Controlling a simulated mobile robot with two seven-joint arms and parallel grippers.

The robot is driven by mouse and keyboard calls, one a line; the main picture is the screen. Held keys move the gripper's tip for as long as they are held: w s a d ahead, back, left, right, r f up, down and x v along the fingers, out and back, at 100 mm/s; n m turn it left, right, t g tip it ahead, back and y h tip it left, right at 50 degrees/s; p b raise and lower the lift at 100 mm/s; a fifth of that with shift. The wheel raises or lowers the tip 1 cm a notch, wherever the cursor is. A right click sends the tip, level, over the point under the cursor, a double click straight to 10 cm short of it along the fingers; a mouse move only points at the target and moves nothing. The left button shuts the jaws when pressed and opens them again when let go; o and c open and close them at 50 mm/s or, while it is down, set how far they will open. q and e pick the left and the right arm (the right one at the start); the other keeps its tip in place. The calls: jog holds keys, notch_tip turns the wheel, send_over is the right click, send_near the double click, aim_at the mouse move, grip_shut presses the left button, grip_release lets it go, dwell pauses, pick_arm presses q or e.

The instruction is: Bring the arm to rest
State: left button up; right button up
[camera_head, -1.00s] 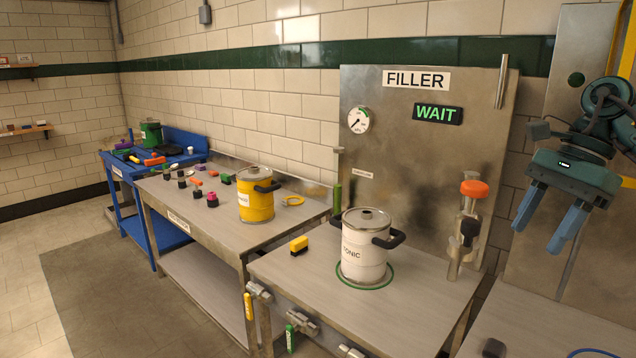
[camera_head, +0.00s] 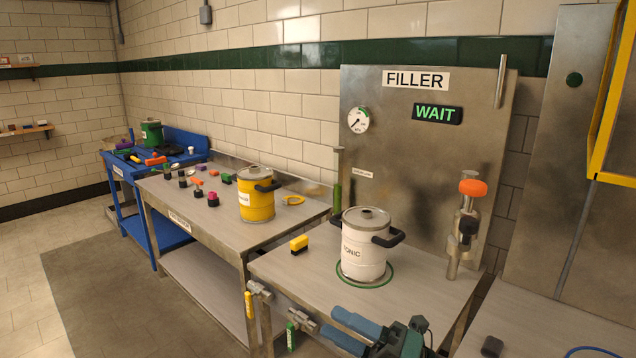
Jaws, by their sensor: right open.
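My right gripper (camera_head: 330,322) is at the bottom centre of the head view, in front of the filler bench, with its two blue fingers pointing left. It is open, with a gap between the fingers and nothing in it. Part of its body and arm is cut off by the bottom edge. My left gripper is not in view. A white keg labelled TONIC (camera_head: 364,250), with black handles, stands upright inside a green ring (camera_head: 390,278) on the filler bench, apart from the gripper.
The filler panel (camera_head: 400,150) has a sign reading WAIT (camera_head: 437,113). An orange-topped valve (camera_head: 473,188) stands right of the keg. A yellow-black block (camera_head: 299,244) lies to its left. A yellow keg (camera_head: 257,205) stands on the steel table (camera_head: 215,235); a blue bench (camera_head: 185,133) is beyond.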

jog(key=s+d+f+m+t+h, duration=0.3)
jog(key=f+m+h, duration=0.35)
jog(key=m, duration=0.55)
jog(key=s+d+f+m+t+h, duration=0.25)
jog(key=f+m+t+h, duration=0.45)
jog(key=m, duration=0.4)
jog(key=s+d+f+m+g+h, duration=0.4)
jog(key=s+f+m+g, duration=0.3)
jog(key=s+f+m, duration=0.2)
notch_tip(320, 180, down, 4)
jog(key=s+d, duration=0.1)
jog(key=s, duration=0.1)
jog(key=shift+s+f, duration=0.2)
jog(key=shift+s, duration=0.2)
jog(key=shift+d, duration=0.1)
